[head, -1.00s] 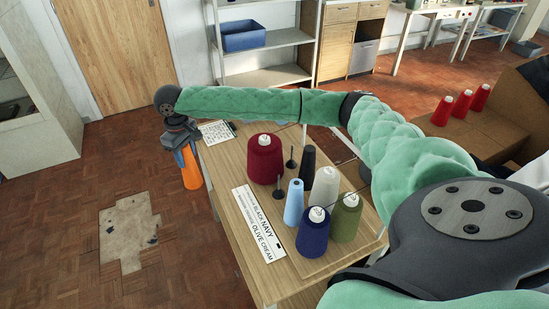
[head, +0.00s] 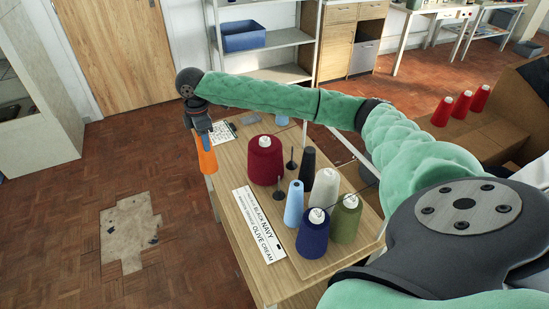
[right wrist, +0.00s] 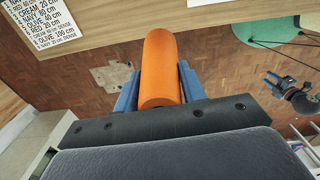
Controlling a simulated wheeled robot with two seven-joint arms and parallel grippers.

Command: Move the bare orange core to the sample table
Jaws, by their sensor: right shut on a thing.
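The bare orange core (head: 207,157) hangs below my right gripper (head: 204,135), just off the far-left edge of the wooden table (head: 240,245) in the head view. In the right wrist view the core (right wrist: 159,68) sits between the two blue-grey fingers (right wrist: 160,92), which are shut on it. Its far end overlaps the table edge in that picture. My left gripper (right wrist: 290,95) shows small at the right of that view, and its jaws are too small to read. No table carries a readable sample label.
A dark red cone (head: 265,160), a navy cone (head: 313,232) and several other cones stand on the table. A label strip (head: 258,222) and a printed list (head: 222,132) lie there. Red cones (head: 462,105) stand right. The floor (head: 60,200) at left is open.

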